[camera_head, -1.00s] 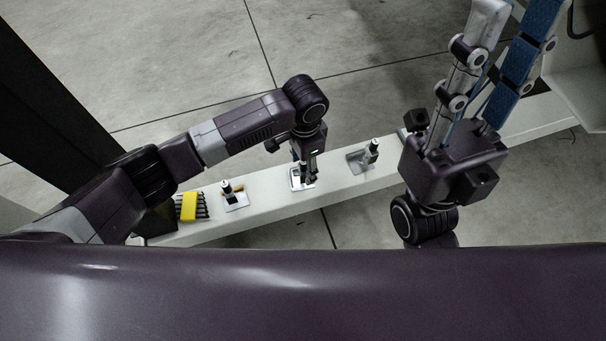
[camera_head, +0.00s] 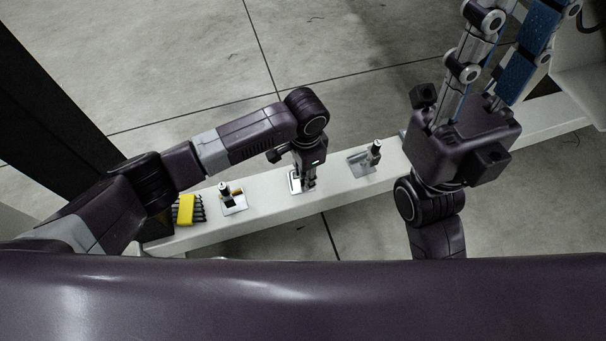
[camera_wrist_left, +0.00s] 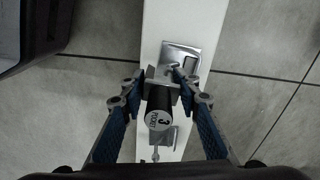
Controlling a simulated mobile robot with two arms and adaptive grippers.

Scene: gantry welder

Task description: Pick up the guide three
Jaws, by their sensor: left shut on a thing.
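Guide three (camera_wrist_left: 158,107), a black cylinder with a white end marked 3 and a grey metal block, is in my left gripper (camera_wrist_left: 162,82) in the left wrist view. The blue-padded fingers are shut on its metal block. A shiny plate with a slot (camera_wrist_left: 184,56) lies on the white beam just beyond. In the head view my left gripper (camera_head: 309,186) points down over the beam beside the middle plate (camera_head: 294,181) and mostly hides the guide. Whether the guide touches the plate is unclear. My right gripper (camera_head: 505,50) points up at upper right, its tips cut off.
The white beam (camera_head: 275,205) runs across the floor. A plate with an upright dark-topped guide (camera_head: 224,188) stands to the left, another such guide (camera_head: 375,150) to the right. A yellow block with black bars (camera_head: 186,209) lies at the left end. A dark post (camera_head: 50,100) rises at left.

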